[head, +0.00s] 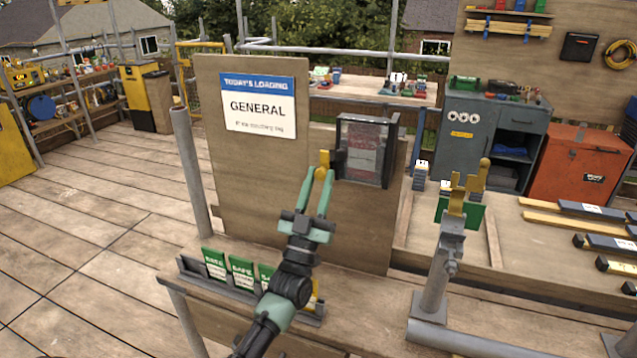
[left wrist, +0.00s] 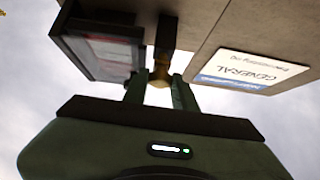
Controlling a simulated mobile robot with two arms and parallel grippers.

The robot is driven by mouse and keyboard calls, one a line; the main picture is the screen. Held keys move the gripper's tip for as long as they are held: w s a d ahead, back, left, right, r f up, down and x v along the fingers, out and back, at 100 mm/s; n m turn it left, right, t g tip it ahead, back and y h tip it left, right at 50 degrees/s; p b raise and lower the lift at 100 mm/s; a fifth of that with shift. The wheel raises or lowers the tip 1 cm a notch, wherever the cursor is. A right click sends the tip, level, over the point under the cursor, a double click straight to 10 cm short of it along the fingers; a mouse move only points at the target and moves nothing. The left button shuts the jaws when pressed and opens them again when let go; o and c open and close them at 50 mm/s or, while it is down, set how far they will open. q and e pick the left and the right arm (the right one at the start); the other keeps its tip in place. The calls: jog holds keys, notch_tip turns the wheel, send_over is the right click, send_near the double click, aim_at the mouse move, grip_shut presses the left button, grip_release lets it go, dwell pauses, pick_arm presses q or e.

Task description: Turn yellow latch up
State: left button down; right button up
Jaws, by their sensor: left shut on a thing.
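The yellow latch (head: 324,158) is at the left side of a dark-framed, clear-fronted case (head: 364,150) on the wooden board. My left gripper (head: 321,178) is shut on the latch, its green fingers reaching up from below. The latch's upper end sticks up above the fingertips; its lower part is partly hidden between them. In the left wrist view, the latch (left wrist: 160,68) shows between the fingertips (left wrist: 158,88), beside the case (left wrist: 105,52). My right gripper is not in view.
The wooden board (head: 255,190) carries a "GENERAL" sign (head: 259,106) left of the case. A rack of green cards (head: 242,270) stands below on the bench. A grey post (head: 436,280) with a green plate (head: 470,216) stands to the right.

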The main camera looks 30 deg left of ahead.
aim_at(320, 178)
pick_arm(q)
jog(key=shift+n+y, duration=0.4)
jog(key=shift+y, duration=0.1)
jog(key=c, duration=1.1)
grip_release()
jog(key=shift+c, duration=0.2)
jog(key=shift+s+f, duration=0.2)
jog(key=shift+f, duration=0.15)
jog(key=b+v, duration=0.1)
jog(key=v, duration=0.2)
jog(key=shift+r, duration=0.15)
jog(key=s+d+b, duration=0.1)
jog(key=s+d, duration=0.2)
jog(key=s, duration=0.8)
jog(key=shift+s+r, duration=0.15)
jog(key=shift+r, duration=0.15)
